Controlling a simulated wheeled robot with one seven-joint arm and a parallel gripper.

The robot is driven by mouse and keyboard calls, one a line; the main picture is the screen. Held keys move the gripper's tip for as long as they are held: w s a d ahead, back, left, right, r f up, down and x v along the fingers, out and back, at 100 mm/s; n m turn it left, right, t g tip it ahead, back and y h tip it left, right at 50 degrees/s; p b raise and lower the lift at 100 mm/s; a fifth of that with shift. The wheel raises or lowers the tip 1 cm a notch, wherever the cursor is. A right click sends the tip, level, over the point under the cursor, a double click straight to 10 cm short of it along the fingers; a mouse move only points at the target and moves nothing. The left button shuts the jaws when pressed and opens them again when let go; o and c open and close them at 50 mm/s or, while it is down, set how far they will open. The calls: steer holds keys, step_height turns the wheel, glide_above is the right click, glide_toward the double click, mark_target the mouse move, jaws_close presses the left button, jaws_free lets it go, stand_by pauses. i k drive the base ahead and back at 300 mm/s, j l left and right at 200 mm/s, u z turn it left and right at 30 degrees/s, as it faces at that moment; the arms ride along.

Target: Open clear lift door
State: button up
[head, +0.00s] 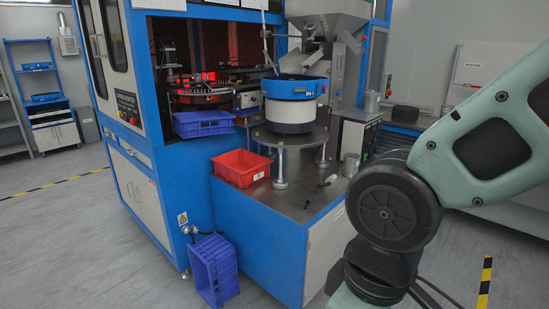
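The blue-framed sorter (138,70) stands left of centre in the head view. Its front opening (207,55) shows an orange-red interior and a round, red-lit sorting mechanism (195,90). I cannot make out a clear lift door's pane or handle there, nor tell whether a pane covers the opening. My arm's green and black links fill the right side. My gripper is out of view, and whether it holds anything is hidden.
A blue bowl feeder (292,110) stands on a round plate on the metal-topped bench. A red bin (241,167) lies at the bench's left, and a blue basket (203,123) below the opening. Another blue crate (214,270) sits on the floor. The left floor is clear.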

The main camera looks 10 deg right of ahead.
mark_target(374, 29)
steer(key=i+l+z, duration=0.1)
steer(key=i+z, duration=0.75)
steer(key=z, duration=0.15)
steer(key=i+l, duration=0.2)
steer(key=i, duration=0.15)
steer(key=i+l+u, duration=0.1)
steer(key=i, duration=0.3)
steer(key=i+l+u, duration=0.25)
steer(key=i+l, duration=0.15)
steer(key=l, duration=0.2)
steer(key=i+l+u, duration=0.25)
steer(key=l, duration=0.4)
steer(key=i+l+u, duration=0.15)
steer(key=l, duration=0.25)
steer(key=i+l+u, duration=0.3)
steer(key=i+l, duration=0.3)
steer(key=l, duration=0.1)
